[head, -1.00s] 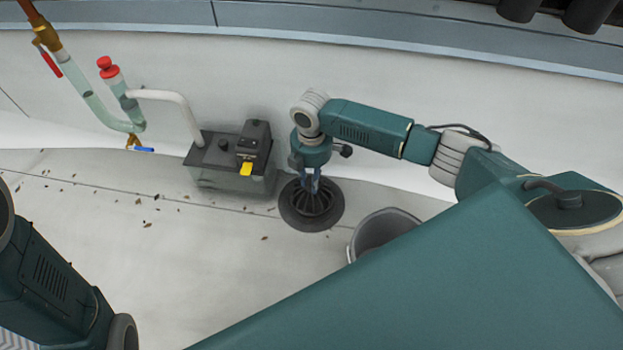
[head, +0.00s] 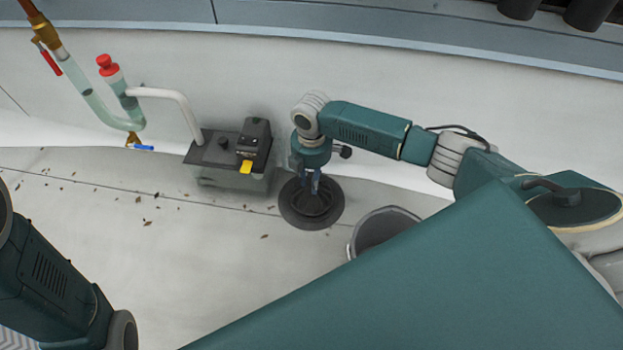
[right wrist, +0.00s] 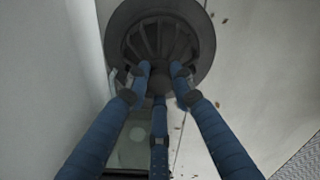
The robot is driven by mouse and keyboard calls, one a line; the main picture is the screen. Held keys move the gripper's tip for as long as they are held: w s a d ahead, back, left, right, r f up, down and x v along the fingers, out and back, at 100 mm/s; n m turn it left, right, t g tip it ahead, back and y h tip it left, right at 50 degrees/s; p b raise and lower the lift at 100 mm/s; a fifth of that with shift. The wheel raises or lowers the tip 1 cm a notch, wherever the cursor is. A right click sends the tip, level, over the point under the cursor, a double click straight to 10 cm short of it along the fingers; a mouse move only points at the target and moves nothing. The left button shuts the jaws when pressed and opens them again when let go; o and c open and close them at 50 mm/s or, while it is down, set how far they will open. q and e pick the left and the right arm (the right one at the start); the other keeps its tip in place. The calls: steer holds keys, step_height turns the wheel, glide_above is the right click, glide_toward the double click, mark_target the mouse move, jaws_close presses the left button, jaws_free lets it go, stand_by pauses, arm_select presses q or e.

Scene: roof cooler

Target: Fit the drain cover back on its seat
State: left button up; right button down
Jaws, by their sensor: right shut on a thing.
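The drain cover (right wrist: 160,38) is a dark, ribbed, round grate. It also shows in the head view (head: 313,204), below my right gripper. The seat is a wide dark round ring (head: 330,215) on the pale roof floor, and it surrounds the cover in the right wrist view (right wrist: 205,55). My right gripper (head: 311,186) points down with its blue fingers shut on the middle of the cover; the fingers show in the right wrist view (right wrist: 160,82). I cannot tell whether the cover's rim touches the seat all round. My left gripper is out of view.
A grey pump box (head: 232,160) with a yellow tab stands left of the drain, with a white pipe (head: 180,101) to it. A grey bucket (head: 382,229) stands close on the right. Dry leaf bits lie on the floor at left. A wall runs behind.

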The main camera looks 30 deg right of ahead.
steer(key=shift+f, duration=0.6)
stand_by(0.3)
steer(key=c, duration=1.4)
jaws_free()
steer(key=shift+o, duration=0.5)
steer(key=o, duration=0.4)
steer(key=shift+r, duration=0.1)
